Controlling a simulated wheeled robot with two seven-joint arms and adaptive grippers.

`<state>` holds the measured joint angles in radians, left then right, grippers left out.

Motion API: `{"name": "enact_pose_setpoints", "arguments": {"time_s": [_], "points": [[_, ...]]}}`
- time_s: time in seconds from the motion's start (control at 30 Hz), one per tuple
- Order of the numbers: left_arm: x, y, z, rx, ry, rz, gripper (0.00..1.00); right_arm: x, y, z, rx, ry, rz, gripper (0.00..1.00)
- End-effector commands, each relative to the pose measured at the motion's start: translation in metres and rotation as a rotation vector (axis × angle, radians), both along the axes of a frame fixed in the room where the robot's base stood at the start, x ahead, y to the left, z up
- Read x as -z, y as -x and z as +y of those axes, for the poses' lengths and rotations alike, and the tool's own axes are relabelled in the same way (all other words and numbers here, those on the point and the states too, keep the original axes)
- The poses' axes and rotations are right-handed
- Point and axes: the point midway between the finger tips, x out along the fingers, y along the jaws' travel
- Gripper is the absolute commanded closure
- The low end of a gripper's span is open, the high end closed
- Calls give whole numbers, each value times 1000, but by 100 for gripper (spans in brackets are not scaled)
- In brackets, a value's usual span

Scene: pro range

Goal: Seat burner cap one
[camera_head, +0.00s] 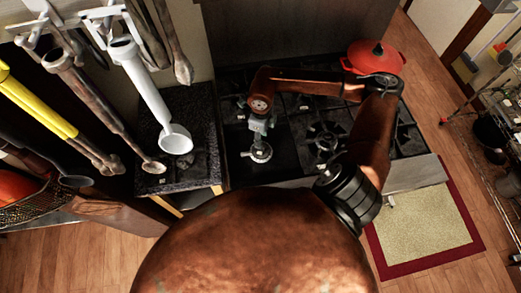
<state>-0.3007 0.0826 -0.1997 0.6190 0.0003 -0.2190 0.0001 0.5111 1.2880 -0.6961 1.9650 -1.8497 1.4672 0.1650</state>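My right arm reaches in from the right over the black stovetop (291,153). My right gripper (259,136) points down above the left part of the stove. Directly below its fingertips is a small round grey burner piece (259,153) with a light, toothed-looking rim. I cannot tell whether this is the cap, the burner base or both, nor whether the fingers touch it. The fingers are too small to show whether they are open or shut. My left gripper is not in view.
A burner with its black grate (325,138) lies to the right. A red lidded pot (373,57) stands at the back right. A dark speckled counter (190,112) borders the stove's left side. Ladles and other utensils (150,90) hang at the upper left, close to the camera.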

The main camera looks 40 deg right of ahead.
Motion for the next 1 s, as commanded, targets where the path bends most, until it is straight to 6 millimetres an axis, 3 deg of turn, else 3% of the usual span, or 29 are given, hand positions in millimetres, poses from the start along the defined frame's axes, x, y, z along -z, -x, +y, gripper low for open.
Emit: {"name": "enact_pose_setpoints", "arguments": {"time_s": [0.3,0.5,0.7,1.0], "points": [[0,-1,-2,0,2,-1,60,-64,-2,-1,0,2,-3,63],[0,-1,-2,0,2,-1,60,-96,-1,-1,0,0,-1,63],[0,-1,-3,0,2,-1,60,-109,-1,0,0,1,1,63],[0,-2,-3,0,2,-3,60,-110,0,-1,0,0,1,63]]}}
